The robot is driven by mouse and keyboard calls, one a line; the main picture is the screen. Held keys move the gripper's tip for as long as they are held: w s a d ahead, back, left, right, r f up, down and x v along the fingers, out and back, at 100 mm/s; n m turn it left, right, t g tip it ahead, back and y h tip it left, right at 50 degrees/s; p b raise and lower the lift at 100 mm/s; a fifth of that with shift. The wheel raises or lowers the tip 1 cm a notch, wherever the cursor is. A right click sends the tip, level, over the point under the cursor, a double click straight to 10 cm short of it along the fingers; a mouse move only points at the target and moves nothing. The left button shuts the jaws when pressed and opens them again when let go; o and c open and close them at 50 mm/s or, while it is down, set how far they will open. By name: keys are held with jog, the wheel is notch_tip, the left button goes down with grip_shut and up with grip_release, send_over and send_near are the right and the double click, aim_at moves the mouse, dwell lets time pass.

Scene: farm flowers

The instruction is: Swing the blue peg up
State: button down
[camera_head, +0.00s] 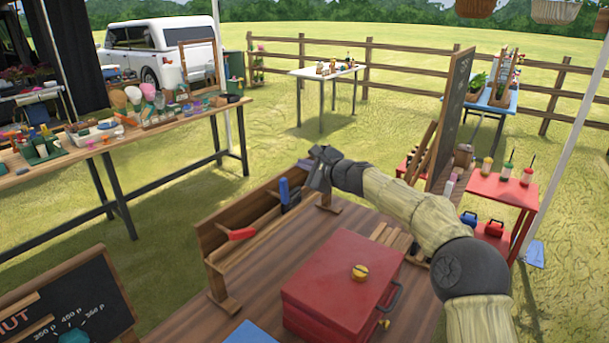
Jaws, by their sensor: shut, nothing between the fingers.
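The blue peg (284,190) is on the long wooden rack (213,238) at the back edge of the brown table. It shows as a short, nearly upright blue bar with a dark piece at its lower right. A red peg (241,234) lies nearly level on the same rack, to the left and nearer. My gripper (318,177) is shut and empty. It is to the right of the blue peg and a little higher in the picture, with a visible gap between them. How the blue peg is fixed to the rack is too small to tell.
A red toolbox (340,285) with a yellow round thing (359,272) on its lid stands on the table in front of the rack. A dark board (452,115) stands at the right. A red side table (503,190) holds several bottles. Bare wood lies left of the toolbox.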

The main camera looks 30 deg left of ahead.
jog(key=r, duration=0.2)
jog(key=s+a+r+p, duration=0.1)
jog(key=r, duration=0.1)
jog(key=shift+s+r, duration=0.1)
jog(key=shift+d, duration=0.15)
jog(key=s+d+f+n+h+p, duration=0.2)
jog(key=d+f+n+h, duration=0.1)
jog(key=d, duration=0.8)
jog(key=s+d+f+n+h+p, duration=0.1)
jog(key=d+f+n+h, duration=0.2)
jog(key=d, duration=0.8)
jog(key=s+d+f+n+h+p, duration=0.2)
jog(key=d+h, duration=0.2)
jog(key=d, duration=0.7)
jog(key=s+d+f+n+g+h+p, duration=0.1)
jog(key=s+d+f+n+h, duration=0.1)
jog(key=s+d, duration=0.9)
jog(key=s+d+f+n+g+h+p, duration=0.1)
jog(key=s+d+f+h, duration=0.1)
jog(key=s+d, duration=0.9)
jog(key=d, duration=0.3)
jog(key=shift+s+d+f+n+h+p, duration=0.15)
jog(key=shift+d+f+n+h+p, duration=0.15)
jog(key=shift+n+h+p, duration=0.1)
